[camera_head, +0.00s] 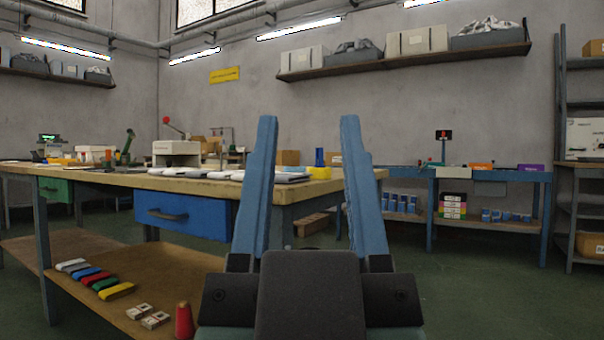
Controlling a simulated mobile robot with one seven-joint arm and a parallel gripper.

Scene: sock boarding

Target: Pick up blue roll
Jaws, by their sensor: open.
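My gripper (309,120) is open and empty, its two blue fingers pointing up and away in the middle of the view. A blue roll (88,273) lies on the low wooden shelf under the near workbench, at lower left. It lies in a row of flat, elongated rolls, between a pale one (71,265) and a red one (96,278). A green roll (106,284) and a yellow roll (118,291) lie nearer. My gripper is well to the right of the blue roll and apart from it.
The workbench top (200,187) and its blue drawer (183,215) overhang the low shelf (165,268). Another blue bench (490,173) stands at right. Green floor (470,300) is clear at right.

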